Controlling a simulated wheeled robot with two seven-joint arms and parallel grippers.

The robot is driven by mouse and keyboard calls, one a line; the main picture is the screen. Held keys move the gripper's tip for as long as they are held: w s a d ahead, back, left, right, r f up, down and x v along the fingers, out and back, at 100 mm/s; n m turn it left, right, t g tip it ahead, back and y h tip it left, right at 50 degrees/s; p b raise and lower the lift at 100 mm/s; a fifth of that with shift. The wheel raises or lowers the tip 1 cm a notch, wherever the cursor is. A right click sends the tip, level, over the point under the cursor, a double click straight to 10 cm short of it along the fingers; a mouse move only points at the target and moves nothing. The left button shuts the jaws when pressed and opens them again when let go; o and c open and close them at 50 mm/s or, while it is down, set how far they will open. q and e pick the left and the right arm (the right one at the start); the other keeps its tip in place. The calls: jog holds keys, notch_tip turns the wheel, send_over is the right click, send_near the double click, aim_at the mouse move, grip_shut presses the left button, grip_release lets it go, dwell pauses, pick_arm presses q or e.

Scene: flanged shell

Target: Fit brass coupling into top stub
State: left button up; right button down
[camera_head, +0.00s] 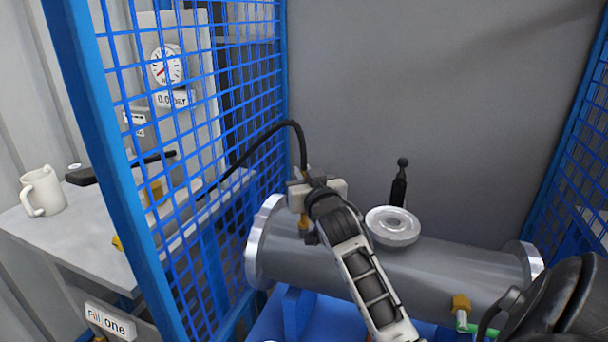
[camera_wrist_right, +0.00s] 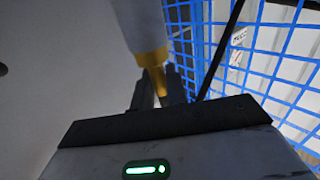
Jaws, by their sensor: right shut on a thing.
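My right gripper (camera_head: 303,190) is above the left part of the grey flanged shell (camera_head: 430,270). It is shut on the brass coupling (camera_head: 304,221), which hangs below the fingers with a black hose (camera_head: 262,132) rising from above it. In the right wrist view the brass coupling (camera_wrist_right: 152,60) shows under a pale cylindrical body, with its narrow end between the dark fingertips (camera_wrist_right: 158,92). The top stub is hard to make out beneath the coupling and gripper. I cannot tell whether the coupling touches it. My left gripper is not in view.
A round flanged nozzle (camera_head: 392,225) stands on top of the shell, right of my right gripper. A brass fitting (camera_head: 461,302) with a green part sits low at right. A blue mesh fence (camera_head: 190,120) stands left, with a gauge (camera_head: 166,66) and mug (camera_head: 42,190) beyond.

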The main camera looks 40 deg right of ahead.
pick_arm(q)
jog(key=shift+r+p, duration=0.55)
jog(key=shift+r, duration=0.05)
pick_arm(e)
jog(key=shift+r, duration=0.1)
dwell(0.5)
